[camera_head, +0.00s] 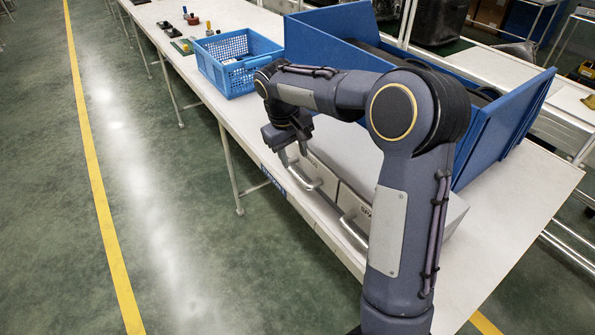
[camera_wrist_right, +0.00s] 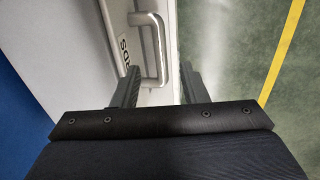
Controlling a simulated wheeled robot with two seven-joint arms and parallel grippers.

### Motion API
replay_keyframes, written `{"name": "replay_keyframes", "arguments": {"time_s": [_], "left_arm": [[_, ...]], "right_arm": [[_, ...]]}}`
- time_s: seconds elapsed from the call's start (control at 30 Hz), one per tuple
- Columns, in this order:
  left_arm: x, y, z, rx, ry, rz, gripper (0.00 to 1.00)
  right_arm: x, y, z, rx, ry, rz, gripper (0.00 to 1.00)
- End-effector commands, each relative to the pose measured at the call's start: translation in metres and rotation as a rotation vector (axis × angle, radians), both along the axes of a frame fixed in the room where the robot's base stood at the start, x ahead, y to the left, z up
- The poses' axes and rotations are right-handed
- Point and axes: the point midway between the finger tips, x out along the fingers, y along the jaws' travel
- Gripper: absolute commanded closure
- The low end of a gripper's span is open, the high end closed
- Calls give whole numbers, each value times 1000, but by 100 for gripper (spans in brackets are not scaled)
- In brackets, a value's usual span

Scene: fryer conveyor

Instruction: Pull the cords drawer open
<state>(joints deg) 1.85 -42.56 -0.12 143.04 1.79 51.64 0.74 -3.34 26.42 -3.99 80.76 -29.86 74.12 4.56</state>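A light grey drawer unit stands on the white table, with two drawer fronts side by side, each with a silver bar handle. The left drawer (camera_head: 325,177) has a partly hidden label ending in what looks like "DS", and its handle (camera_head: 306,182) also shows in the right wrist view (camera_wrist_right: 161,48). The other drawer (camera_head: 357,206) has a label beginning "SPA". Both drawers look shut. My right gripper (camera_head: 294,153) is open at the left drawer's handle. In the wrist view its fingers (camera_wrist_right: 157,88) are apart, with the handle's near end between them. My left gripper is not in view.
A blue crate (camera_head: 208,66) stands on the table left of the drawer unit. A large blue-walled conveyor (camera_head: 330,42) stands behind it. Small items lie farther along the table. The floor (camera_head: 160,200) before the table is clear.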

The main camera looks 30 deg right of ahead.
Motion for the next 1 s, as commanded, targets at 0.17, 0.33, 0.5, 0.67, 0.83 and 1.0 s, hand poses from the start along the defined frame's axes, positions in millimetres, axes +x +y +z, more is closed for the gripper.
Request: {"name": "replay_keyframes", "arguments": {"time_s": [0.17, 0.33, 0.5, 0.67, 0.83, 1.0], "left_arm": [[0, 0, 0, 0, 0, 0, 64], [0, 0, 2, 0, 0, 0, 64], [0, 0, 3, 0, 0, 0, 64], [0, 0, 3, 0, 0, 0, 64], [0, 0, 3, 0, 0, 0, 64], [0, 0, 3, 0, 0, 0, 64]], "right_arm": [[2, -4, -21, -6, 6, 1, 60], [1, -9, -49, -4, 7, 0, 60], [2, -13, -69, -4, 5, 0, 60], [2, -14, -76, -4, 2, 1, 60], [2, -14, -76, -4, 2, 1, 60], [2, -14, -76, -3, 2, 1, 76]]}}
